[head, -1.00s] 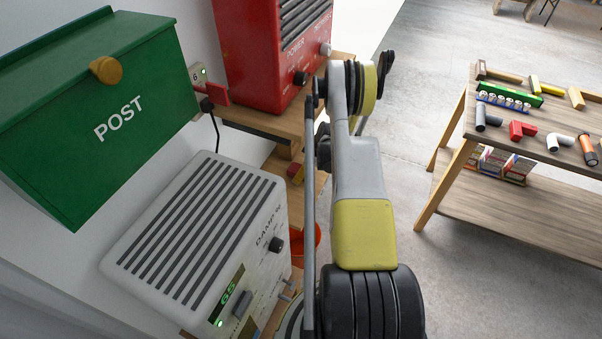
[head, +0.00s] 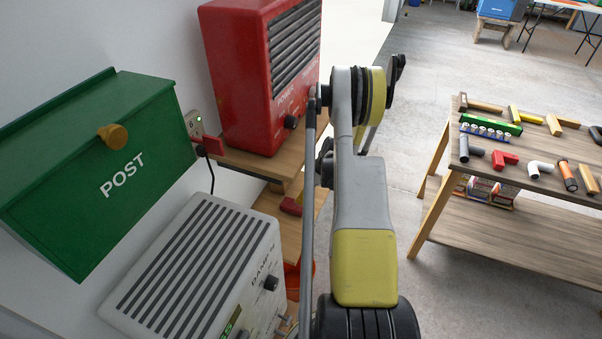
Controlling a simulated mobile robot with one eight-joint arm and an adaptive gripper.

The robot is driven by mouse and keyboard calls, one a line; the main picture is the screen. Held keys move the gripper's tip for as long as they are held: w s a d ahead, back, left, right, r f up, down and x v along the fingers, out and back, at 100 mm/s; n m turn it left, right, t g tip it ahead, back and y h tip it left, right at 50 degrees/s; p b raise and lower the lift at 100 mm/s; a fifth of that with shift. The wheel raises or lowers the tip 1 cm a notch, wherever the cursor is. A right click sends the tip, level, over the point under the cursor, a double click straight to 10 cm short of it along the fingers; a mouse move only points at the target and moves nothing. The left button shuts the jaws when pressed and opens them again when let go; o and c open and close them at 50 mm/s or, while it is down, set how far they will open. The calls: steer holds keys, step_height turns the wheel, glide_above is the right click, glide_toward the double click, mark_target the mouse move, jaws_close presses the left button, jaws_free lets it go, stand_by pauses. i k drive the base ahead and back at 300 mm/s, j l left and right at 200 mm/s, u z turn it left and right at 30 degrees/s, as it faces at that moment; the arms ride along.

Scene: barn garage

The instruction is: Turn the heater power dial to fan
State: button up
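The heater is a red box (head: 235,85) with dark slanted grille slats, standing on a wooden shelf beyond the green post box. Its black power dial (head: 291,122) is on the front face, under partly readable lettering; its pointer setting is too small to read. My arm rises in front of the heater's right edge and covers part of its front, including any second knob. My gripper does not show, so its opening and its distance from the dial cannot be told.
A green POST box (head: 95,165) hangs at left. A white damp unit (head: 190,270) stands below it. A wall socket (head: 192,124) with a cable is beside the heater. A wooden workbench (head: 530,226) with pipe fittings stands right. Concrete floor between is clear.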

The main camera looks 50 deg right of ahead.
mark_target(291, 122)
steer(key=z, duration=1.3)
